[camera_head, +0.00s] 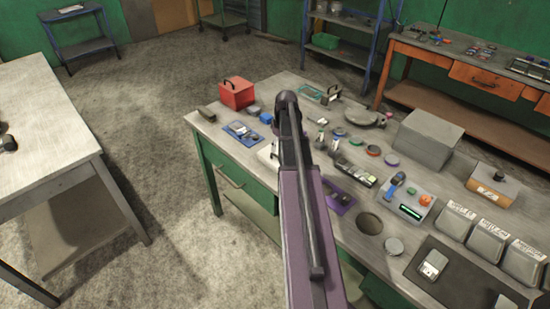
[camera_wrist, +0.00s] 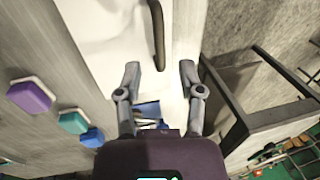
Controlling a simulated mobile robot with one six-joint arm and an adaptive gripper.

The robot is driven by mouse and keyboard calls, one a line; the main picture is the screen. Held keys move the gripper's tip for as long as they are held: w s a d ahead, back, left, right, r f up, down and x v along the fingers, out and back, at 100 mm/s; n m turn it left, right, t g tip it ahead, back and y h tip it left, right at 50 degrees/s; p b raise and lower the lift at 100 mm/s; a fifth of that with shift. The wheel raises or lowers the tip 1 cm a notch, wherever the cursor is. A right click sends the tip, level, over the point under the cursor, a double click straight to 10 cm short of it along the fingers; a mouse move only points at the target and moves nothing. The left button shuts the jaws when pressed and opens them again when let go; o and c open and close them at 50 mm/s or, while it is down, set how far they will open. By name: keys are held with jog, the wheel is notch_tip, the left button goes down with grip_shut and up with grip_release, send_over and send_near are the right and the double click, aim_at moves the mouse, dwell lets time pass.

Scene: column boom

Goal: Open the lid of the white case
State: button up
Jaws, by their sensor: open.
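The white case (camera_wrist: 105,25) fills the upper middle of the wrist view. A dark curved handle (camera_wrist: 157,30) lies along it. My gripper (camera_wrist: 158,72) is open, with one finger on each side of the handle's near end and a visible gap to each. I cannot tell the height of the fingertips above the case. In the head view only a small white part of the case (camera_head: 267,154) shows beside my arm, which hides the rest and my gripper. I cannot make out the lid's seam.
The crowded workbench (camera_head: 201,117) holds a red box (camera_head: 236,93), a blue tray (camera_head: 242,132) and a grey box (camera_head: 427,137). Purple (camera_wrist: 30,95) and teal (camera_wrist: 73,121) pieces lie left of my gripper in the wrist view. A dark frame (camera_wrist: 225,95) stands at right.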

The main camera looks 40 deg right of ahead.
jog(key=shift+a+f+b, duration=0.25)
jog(key=shift+f+b, duration=0.7)
jog(key=shift+f, duration=0.35)
grip_shut()
